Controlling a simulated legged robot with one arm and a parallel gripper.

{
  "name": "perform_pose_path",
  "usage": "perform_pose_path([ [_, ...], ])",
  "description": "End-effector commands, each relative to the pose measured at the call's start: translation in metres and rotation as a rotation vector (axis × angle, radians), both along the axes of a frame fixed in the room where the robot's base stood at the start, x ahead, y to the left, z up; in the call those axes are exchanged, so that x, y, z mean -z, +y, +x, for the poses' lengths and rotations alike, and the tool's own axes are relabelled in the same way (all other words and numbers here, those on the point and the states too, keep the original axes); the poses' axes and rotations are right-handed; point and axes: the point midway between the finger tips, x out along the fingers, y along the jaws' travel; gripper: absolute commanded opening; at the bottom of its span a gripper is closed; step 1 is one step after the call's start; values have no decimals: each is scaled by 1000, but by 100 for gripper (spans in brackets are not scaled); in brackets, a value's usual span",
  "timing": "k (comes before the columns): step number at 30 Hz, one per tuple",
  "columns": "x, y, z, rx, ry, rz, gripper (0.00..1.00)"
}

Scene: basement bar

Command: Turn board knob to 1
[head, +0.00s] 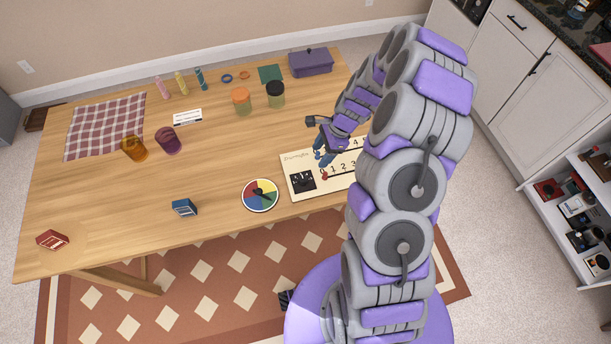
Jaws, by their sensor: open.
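The cream board (294,160) lies flat near the front right edge of the table. A black square panel with a dial knob (302,181) is on its left part; the picture is too small to read where the knob points. A row of numbers starting with 1 runs along the board to the right, with a small red piece (325,176) at the row's left end. My gripper (322,156) is open above the board, up and to the right of the dial. My arm hides the board's right part.
A colour wheel (260,195) lies just left of the board, with a blue box (184,207) farther left. Jars (242,102), cups (168,141) and a purple casserole (311,62) stand farther back. The table's front left is mostly clear.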

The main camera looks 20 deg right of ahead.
Motion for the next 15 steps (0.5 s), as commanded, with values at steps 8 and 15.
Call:
perform_pose_path([
  [8,54,22,-1,-2,2,1,61],
  [15,96,40,-1,-2,3,1,61],
])
